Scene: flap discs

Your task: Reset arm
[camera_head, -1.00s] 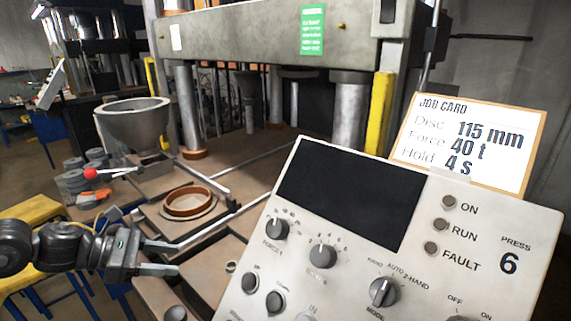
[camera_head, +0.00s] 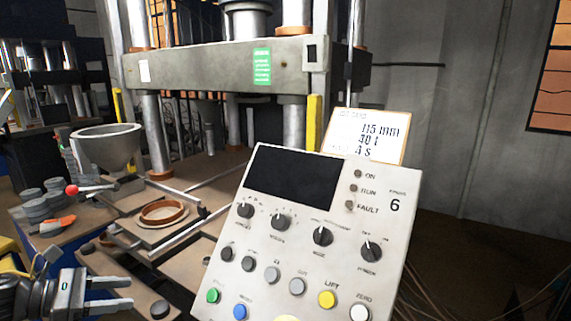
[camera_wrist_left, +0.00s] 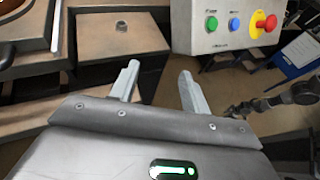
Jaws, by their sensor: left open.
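My left gripper (camera_head: 128,293) is at the lower left of the head view, in front of the press bench and left of the control panel (camera_head: 318,222). Its two fingers are apart with nothing between them. In the left wrist view the open fingers of the left gripper (camera_wrist_left: 158,84) point toward the gap between a brown bench block and the panel's button box (camera_wrist_left: 228,22). A dark arm link, which looks like my right arm (camera_wrist_left: 290,98), shows at the right of that view. My right gripper cannot be made out.
A brown ring (camera_head: 163,212) lies on a plate at the press. A grey bowl (camera_head: 106,147), a red-knobbed lever (camera_head: 72,190) and stacked grey discs (camera_head: 40,208) stand left of it. A job card (camera_head: 368,135) stands behind the panel. Bare floor lies at the right.

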